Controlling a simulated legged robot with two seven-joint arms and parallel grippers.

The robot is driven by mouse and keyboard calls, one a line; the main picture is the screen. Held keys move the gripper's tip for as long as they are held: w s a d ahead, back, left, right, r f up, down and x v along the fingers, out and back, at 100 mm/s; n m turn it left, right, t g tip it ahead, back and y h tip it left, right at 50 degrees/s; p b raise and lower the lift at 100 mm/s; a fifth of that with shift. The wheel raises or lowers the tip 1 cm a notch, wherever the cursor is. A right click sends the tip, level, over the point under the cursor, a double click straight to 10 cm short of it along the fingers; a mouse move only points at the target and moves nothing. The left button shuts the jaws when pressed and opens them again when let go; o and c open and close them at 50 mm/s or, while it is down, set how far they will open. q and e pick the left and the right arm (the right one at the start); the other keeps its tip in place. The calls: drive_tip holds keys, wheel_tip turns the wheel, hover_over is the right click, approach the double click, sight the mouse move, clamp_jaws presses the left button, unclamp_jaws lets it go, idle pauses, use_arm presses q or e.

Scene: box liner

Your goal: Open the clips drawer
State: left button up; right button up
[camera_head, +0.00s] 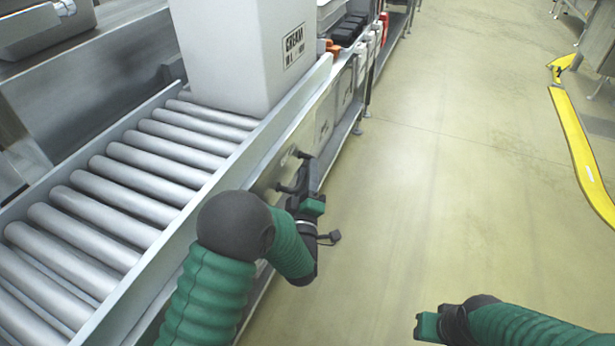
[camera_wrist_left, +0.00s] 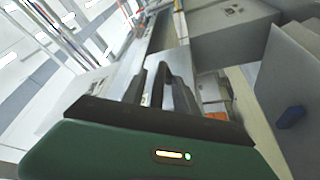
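My left gripper (camera_head: 292,171) is beside the metal side of the roller conveyor, with its dark fingers spread apart and pointing at a grey front panel (camera_head: 265,180) below the rail. I see nothing held between the fingers. Whether a fingertip touches the panel, I cannot tell. In the left wrist view the two dark fingers (camera_wrist_left: 158,88) stand out from the green gripper body over a pale metal surface. I cannot read any label that marks the clips drawer. My right gripper (camera_head: 428,326) is low at the right over the floor; its fingers are hidden.
A large white box (camera_head: 235,55) with a "CREAM" label stands on the conveyor rollers (camera_head: 140,170). Shelves with bins (camera_head: 350,30) continue beyond it. A yellow floor barrier (camera_head: 575,135) lies at the far right. The floor (camera_head: 440,180) between is clear.

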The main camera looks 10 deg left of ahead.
use_arm(q)
drive_tip(key=shift+w+r, duration=0.1)
drive_tip(key=shift+w, duration=0.15)
clamp_jaws()
drive_tip(key=shift+s+f, duration=0.1)
drive_tip(key=shift+f, duration=0.1)
idle(1.1)
